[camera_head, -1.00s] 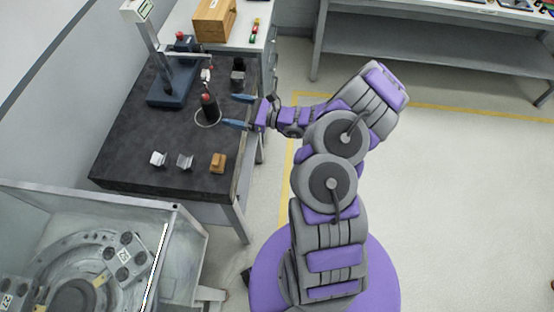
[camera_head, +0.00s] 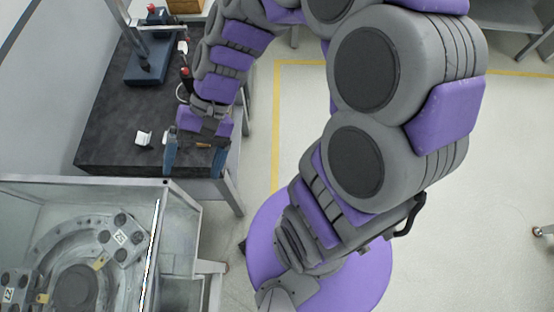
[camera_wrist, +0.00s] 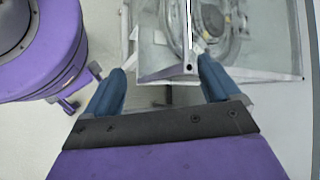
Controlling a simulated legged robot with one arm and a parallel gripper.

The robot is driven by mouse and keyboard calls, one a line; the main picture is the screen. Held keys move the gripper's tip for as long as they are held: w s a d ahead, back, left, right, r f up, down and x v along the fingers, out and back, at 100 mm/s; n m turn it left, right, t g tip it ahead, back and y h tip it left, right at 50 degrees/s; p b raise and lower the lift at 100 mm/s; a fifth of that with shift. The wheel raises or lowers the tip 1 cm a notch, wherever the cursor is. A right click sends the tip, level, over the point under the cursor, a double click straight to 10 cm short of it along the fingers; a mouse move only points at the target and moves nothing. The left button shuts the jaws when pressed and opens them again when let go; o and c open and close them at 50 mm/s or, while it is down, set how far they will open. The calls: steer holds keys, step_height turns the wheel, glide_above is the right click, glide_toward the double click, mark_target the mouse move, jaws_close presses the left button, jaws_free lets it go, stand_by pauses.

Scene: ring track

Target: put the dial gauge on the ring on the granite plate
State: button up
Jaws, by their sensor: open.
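The dark granite plate (camera_head: 108,125) lies on the table at the left in the head view. A dark upright piece with a red top (camera_head: 186,73), perhaps the dial gauge, stands at the thin white ring (camera_head: 179,94) on the plate. My forearm hides most of both; a second ago the piece stood in full view inside the ring. My gripper (camera_head: 193,170) is open and empty over the plate's front edge, pointing down, apart from the piece.
A stand (camera_head: 147,65) with a column rises at the back of the plate. A grey machine enclosure (camera_head: 165,205) with a round fixture (camera_head: 75,285) inside stands in front.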

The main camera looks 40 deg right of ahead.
steer(key=s+d+r+n+t+h, duration=0.1)
steer(key=s+d+n+t+h, duration=0.1)
steer(key=s+d+h, duration=0.6)
steer(key=shift+s+d+n, duration=0.7)
steer(key=shift+s+d, duration=0.4)
steer(key=shift+d, duration=1.3)
